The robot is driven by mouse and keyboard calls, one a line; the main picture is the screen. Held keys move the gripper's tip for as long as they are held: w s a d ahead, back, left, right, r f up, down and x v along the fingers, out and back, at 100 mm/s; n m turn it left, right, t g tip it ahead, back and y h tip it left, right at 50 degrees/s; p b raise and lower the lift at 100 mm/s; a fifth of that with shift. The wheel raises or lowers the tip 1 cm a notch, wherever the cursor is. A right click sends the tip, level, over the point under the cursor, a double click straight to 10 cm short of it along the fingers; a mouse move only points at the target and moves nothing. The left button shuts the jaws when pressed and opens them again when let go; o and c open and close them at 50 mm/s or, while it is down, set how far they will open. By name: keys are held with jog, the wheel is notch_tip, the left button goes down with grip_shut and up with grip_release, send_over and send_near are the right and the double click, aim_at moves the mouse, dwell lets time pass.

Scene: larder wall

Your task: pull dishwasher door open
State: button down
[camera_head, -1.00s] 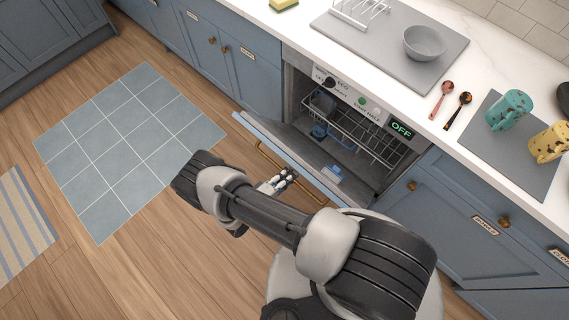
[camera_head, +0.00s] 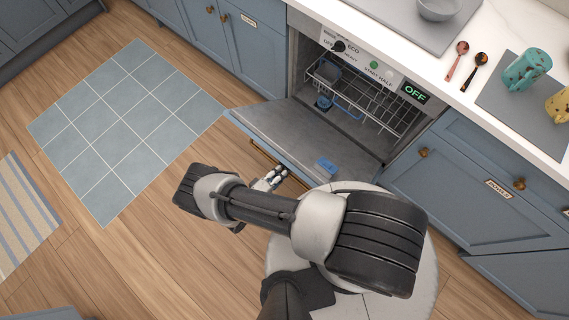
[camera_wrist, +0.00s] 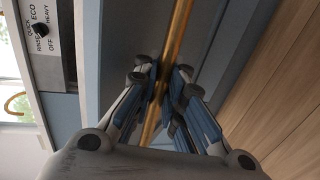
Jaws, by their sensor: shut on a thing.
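The dishwasher door (camera_head: 300,132) is hinged down and stands well open, its inner face showing with a blue detergent compartment (camera_head: 326,166) on it. Its brass bar handle (camera_head: 262,151) is on the outer side, along the door's free edge. My gripper (camera_head: 277,174) is at this handle. In the wrist view my gripper's fingers (camera_wrist: 166,90) are closed around the brass handle (camera_wrist: 178,32), which runs between them. The part of the handle inside the fingers is partly hidden.
A wire rack (camera_head: 372,105) sits inside the dishwasher, under a control panel with an OFF display (camera_head: 414,92). Blue cabinets (camera_head: 480,180) flank it. The counter holds two spoons, a grey mat (camera_head: 520,118) and mugs. Open wooden floor with a blue tiled mat (camera_head: 120,130) lies left.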

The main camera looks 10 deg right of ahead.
jog(key=shift+w+a+r, duration=0.15)
jog(key=shift+a+r, duration=0.05)
jog(key=shift+a, duration=0.05)
jog(key=c, duration=2)
grip_release()
jog(key=shift+a, duration=0.1)
jog(key=o, duration=0.3)
jog(key=shift+d+f, duration=0.1)
jog(key=shift+d, duration=0.1)
jog(key=shift+s, duration=0.2)
jog(key=v, duration=1.2)
